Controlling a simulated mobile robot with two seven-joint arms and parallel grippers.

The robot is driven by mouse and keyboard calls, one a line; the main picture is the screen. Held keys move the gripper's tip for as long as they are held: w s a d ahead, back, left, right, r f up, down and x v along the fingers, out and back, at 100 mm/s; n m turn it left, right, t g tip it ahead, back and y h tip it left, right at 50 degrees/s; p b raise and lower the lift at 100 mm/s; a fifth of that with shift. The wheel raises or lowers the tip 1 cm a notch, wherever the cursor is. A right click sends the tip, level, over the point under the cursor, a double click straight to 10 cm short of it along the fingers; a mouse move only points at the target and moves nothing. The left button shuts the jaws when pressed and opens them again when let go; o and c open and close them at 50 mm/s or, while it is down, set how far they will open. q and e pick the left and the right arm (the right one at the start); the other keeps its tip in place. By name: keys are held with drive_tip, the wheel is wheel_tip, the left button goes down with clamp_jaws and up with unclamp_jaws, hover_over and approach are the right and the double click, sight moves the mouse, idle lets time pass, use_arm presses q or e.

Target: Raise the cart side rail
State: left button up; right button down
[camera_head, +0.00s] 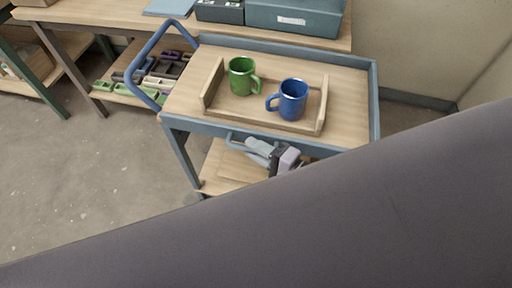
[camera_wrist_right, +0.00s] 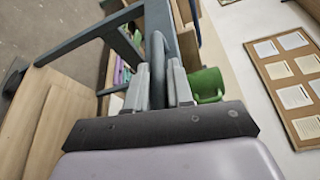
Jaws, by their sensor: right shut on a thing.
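The cart (camera_head: 205,126) has a wooden top with a blue-grey frame. Its side rail (camera_head: 231,138), a thin blue-grey bar with a curved end, shows at the near side, just below the top's edge. My right gripper (camera_head: 255,147) is at this rail, with its fingers closed around the bar. In the right wrist view the rail (camera_wrist_right: 158,65) runs between the two grey fingers of the gripper (camera_wrist_right: 160,85). The rail's right part is hidden by the gripper and my arm. My left gripper is not in view.
On the cart top, a wooden tray (camera_head: 212,88) holds a green mug (camera_head: 241,77) and a blue mug (camera_head: 292,100). A blue push handle (camera_head: 146,50) rises at the cart's left end. A workbench (camera_head: 100,14) with boxes stands behind. My dark arm covers the lower right.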

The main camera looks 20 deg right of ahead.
idle(0.3)
drive_tip(key=c, duration=1.1)
unclamp_jaws()
drive_tip(key=v, duration=0.7)
